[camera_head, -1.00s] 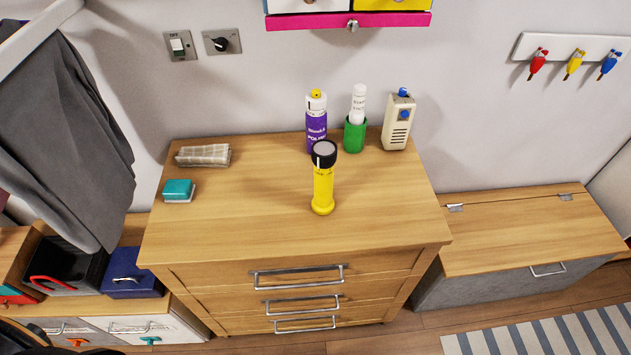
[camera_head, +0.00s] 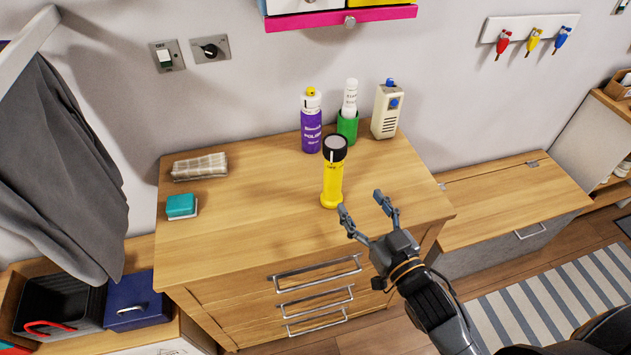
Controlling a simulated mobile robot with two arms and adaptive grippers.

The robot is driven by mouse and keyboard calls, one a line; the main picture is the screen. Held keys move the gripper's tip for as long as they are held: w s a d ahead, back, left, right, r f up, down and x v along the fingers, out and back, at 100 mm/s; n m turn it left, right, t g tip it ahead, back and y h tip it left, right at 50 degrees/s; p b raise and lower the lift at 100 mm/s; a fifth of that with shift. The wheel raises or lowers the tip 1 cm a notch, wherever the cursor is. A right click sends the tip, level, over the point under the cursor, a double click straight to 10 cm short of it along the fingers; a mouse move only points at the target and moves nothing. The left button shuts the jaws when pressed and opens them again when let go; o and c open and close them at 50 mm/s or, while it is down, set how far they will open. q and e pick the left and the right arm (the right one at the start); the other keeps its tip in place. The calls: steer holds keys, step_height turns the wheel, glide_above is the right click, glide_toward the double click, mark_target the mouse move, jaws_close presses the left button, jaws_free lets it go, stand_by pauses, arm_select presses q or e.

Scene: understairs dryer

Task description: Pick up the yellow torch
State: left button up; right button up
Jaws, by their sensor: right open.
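The yellow torch (camera_head: 332,185) stands upright on the wooden chest of drawers (camera_head: 250,215), its wide black head at the top. My right gripper (camera_head: 361,212) reaches in from the lower right, in front of the torch and a little to its right. Its two fingers are spread apart with nothing between them. The fingertips point up toward the torch and appear clear of it. My left gripper is not in view.
Behind the torch stand a purple spray can (camera_head: 311,125), a green cup (camera_head: 347,127) with a white tube, and a beige device (camera_head: 387,112). A pink-edged cabinet (camera_head: 340,19) hangs above.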

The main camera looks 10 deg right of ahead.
mark_target(339, 168)
steer(key=w, duration=0.2)
steer(key=w+a+p, duration=0.1)
steer(key=w, duration=0.2)
steer(key=w+p, duration=0.1)
steer(key=w, duration=0.2)
steer(key=shift+a+r, duration=0.15)
steer(key=shift+a, duration=0.05)
steer(key=shift+w, duration=0.45)
steer(key=w+p, duration=0.1)
steer(key=w, duration=0.1)
steer(key=w+a+p, duration=0.1)
steer(key=w, duration=0.1)
steer(key=shift+w, duration=0.35)
steer(key=shift+s+d, duration=0.1)
steer(key=shift+c, duration=1.1)
jaws_close()
